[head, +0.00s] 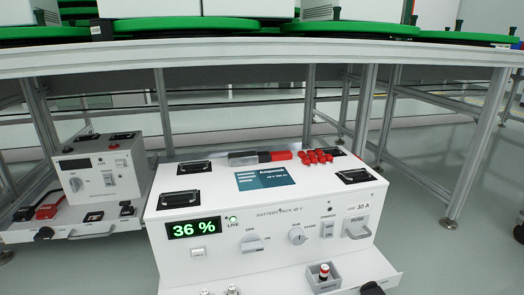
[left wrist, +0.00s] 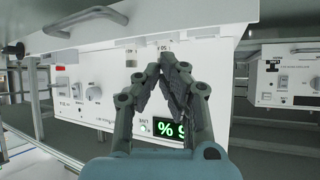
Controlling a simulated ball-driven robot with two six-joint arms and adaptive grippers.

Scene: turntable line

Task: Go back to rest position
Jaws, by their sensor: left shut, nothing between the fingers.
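My left gripper (left wrist: 168,62) shows in the left wrist view, its fingers closed together with nothing between them. It is in front of the white battery pack (left wrist: 205,90), which appears upside down there; I cannot tell how far apart they are. The head view shows neither gripper.
A red-and-black tool (head: 262,157) and several red caps (head: 316,157) lie on the pack. A second white unit (head: 100,175) stands at left. A long table (head: 260,57) with green discs (head: 200,26) spans above, on metal legs (head: 478,150). Floor at right is clear.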

